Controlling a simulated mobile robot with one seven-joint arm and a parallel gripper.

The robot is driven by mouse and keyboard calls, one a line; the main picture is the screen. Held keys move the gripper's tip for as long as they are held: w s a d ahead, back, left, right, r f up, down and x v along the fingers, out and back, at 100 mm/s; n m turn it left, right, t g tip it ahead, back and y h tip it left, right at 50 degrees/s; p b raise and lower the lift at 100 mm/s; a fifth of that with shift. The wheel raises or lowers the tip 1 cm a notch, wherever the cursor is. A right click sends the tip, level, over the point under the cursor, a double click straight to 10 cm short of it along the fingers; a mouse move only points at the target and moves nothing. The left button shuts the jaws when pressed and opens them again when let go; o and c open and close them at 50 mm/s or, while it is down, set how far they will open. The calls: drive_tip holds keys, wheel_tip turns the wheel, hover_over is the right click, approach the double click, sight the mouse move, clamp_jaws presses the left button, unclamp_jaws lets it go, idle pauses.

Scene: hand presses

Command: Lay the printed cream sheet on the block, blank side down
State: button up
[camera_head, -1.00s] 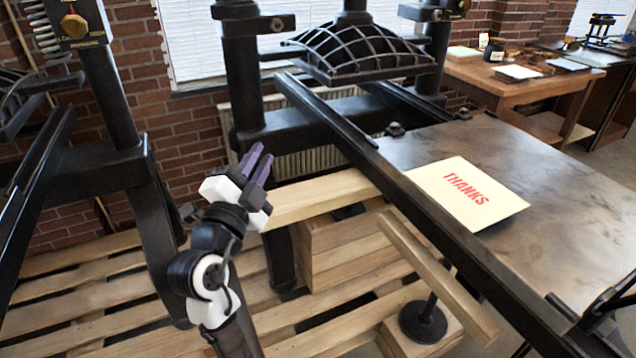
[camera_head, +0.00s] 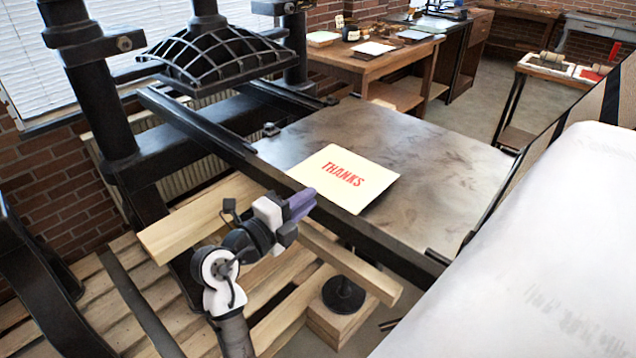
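The cream sheet (camera_head: 333,194) lies flat on the press's dark bed (camera_head: 440,165), near its left edge. Its face with the red word THANKS is up. A thin dark edge shows along its right side; I cannot tell whether that is a block or shadow. No separate block is clearly visible. My gripper (camera_head: 302,204), with purple fingers, is at the bed's near left rail, just below the sheet's near edge in the picture. It appears empty. The fingers are seen from the side, so their gap is hidden.
A black side rail (camera_head: 385,243) runs along the bed's near edge. The ribbed press head (camera_head: 215,55) stands back left. Wooden beams (camera_head: 200,217) lie below my arm. A large pale surface (camera_head: 540,240) fills the near right. The bed right of the sheet is clear.

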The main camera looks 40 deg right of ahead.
sight(316, 182)
drive_tip(key=shift+d+f+b, duration=0.2)
drive_tip(key=shift+d+b, duration=0.8)
drive_tip(key=shift+d, duration=0.05)
drive_tip(key=shift+w+d+r+b, duration=0.15)
drive_tip(key=shift+d+b, duration=0.2)
drive_tip(key=shift+d, duration=0.35)
drive_tip(key=shift+c, duration=0.5)
clamp_jaws()
drive_tip(key=shift+r, duration=1.55)
drive_tip(key=a+r, duration=0.3)
drive_tip(key=a, duration=0.4)
drive_tip(key=shift+s+b, duration=0.25)
drive_tip(key=shift+b, duration=0.05)
